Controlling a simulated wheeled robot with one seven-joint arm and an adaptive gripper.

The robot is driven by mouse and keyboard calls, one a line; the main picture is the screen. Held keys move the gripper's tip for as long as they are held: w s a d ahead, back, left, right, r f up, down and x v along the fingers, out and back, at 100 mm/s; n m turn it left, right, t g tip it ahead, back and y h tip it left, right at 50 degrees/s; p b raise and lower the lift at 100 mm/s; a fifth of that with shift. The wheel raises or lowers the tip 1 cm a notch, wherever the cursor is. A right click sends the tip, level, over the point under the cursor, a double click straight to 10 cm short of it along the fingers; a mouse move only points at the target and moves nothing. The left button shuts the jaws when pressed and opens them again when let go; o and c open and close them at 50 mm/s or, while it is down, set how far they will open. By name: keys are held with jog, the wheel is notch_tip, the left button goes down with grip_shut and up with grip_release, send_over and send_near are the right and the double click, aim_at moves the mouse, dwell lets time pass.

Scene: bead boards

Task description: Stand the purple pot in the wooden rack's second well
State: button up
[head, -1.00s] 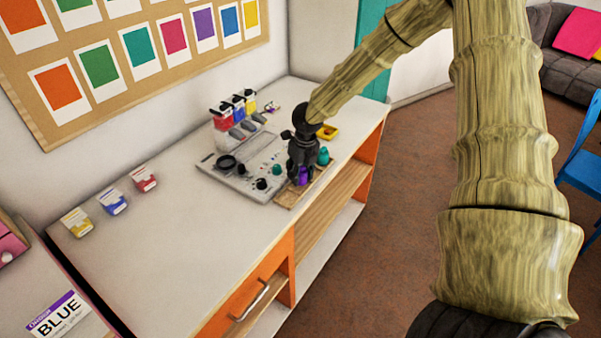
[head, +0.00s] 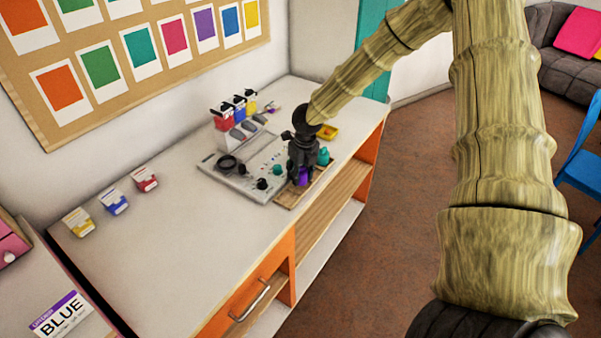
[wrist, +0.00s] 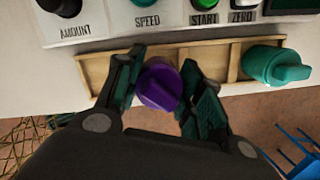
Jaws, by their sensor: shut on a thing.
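The purple pot (wrist: 160,88) is held between the two fingers of my gripper (wrist: 162,92), which is shut on it. In the head view the purple pot (head: 304,176) shows low under my gripper (head: 303,168). The wooden rack (wrist: 97,72) is a narrow tray with dividers, and its near end also shows in the head view (head: 286,201). The purple pot overlaps a well left of the middle in the wrist view. I cannot tell whether its base is in the well or just above it. A teal pot (wrist: 272,66) sits at the rack's right end.
A grey control panel (head: 222,172) with knobs and buttons lies right along the rack's far side. Red, blue and yellow bottles (head: 238,108) stand behind it. A yellow dish (head: 328,132) is beyond my gripper. The counter's left part is mostly clear; small cartons (head: 115,201) stand there.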

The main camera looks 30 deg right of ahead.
jog(key=shift+f, duration=0.8)
dwell(1.4)
jog(key=o, duration=1.5)
jog(key=shift+r, duration=0.15)
jog(key=shift+r+p, duration=3.15)
jog(key=shift+r, duration=0.25)
jog(key=shift+f, duration=0.1)
